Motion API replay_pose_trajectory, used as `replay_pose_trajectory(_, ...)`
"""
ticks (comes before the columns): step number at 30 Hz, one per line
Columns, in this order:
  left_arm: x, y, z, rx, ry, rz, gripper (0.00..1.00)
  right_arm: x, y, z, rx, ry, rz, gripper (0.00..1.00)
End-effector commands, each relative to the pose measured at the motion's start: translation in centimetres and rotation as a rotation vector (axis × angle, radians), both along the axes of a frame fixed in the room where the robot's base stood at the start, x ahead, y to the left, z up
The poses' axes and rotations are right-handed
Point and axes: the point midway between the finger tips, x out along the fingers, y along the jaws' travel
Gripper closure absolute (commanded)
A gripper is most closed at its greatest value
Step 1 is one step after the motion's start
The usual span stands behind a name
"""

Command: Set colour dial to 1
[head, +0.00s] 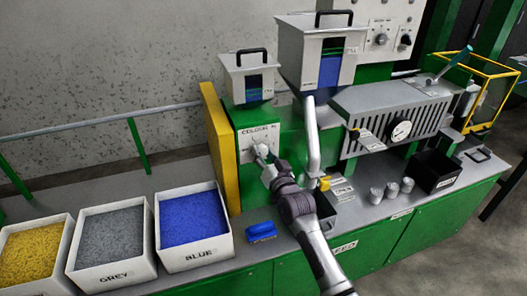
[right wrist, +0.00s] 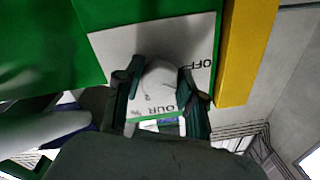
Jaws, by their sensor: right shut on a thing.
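The colour dial is a pale round knob on a white plate (head: 245,143) marked "COLOUR", on the green machine front in the head view. In the right wrist view the dial (right wrist: 158,82) sits between the two fingers, against the white plate (right wrist: 118,48), which looks upside down with "OFF" and "OUR" legible. My right gripper (head: 266,157) is shut on the dial, one finger on each side. The gripper hides much of the dial in the head view, and I cannot read its setting. My left gripper is not in view.
A yellow panel (head: 217,145) stands just left of the dial plate. Bins of yellow, grey and blue pellets (head: 190,219) stand at left, with a blue brush (head: 261,231) beside them. A bent white pipe (head: 312,140) rises close right of my gripper. Metal cups (head: 391,189) stand further right.

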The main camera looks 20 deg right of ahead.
Motion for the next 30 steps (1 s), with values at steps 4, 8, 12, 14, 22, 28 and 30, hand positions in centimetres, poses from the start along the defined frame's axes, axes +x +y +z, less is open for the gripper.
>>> replay_pose_trajectory(4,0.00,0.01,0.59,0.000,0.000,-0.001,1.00,-0.03,0.13,0.06,0.134,0.007,0.001,0.96)
replay_pose_trajectory(8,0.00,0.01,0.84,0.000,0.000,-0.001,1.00,-0.02,0.12,0.02,0.233,0.010,0.000,0.96)
replay_pose_trajectory(12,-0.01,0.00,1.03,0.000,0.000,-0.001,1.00,-0.02,0.15,0.00,0.321,0.013,0.001,0.96)
replay_pose_trajectory(14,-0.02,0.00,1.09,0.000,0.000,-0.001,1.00,-0.03,0.18,0.01,0.352,0.014,0.001,0.96)
replay_pose_trajectory(22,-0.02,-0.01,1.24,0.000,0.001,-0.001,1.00,-0.02,0.21,0.01,0.435,0.016,0.000,0.96)
replay_pose_trajectory(28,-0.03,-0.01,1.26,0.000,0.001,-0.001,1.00,-0.02,0.20,0.00,0.453,0.017,0.001,0.96)
replay_pose_trajectory(30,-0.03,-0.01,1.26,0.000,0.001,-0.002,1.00,-0.02,0.20,0.00,0.454,0.017,0.001,0.96)
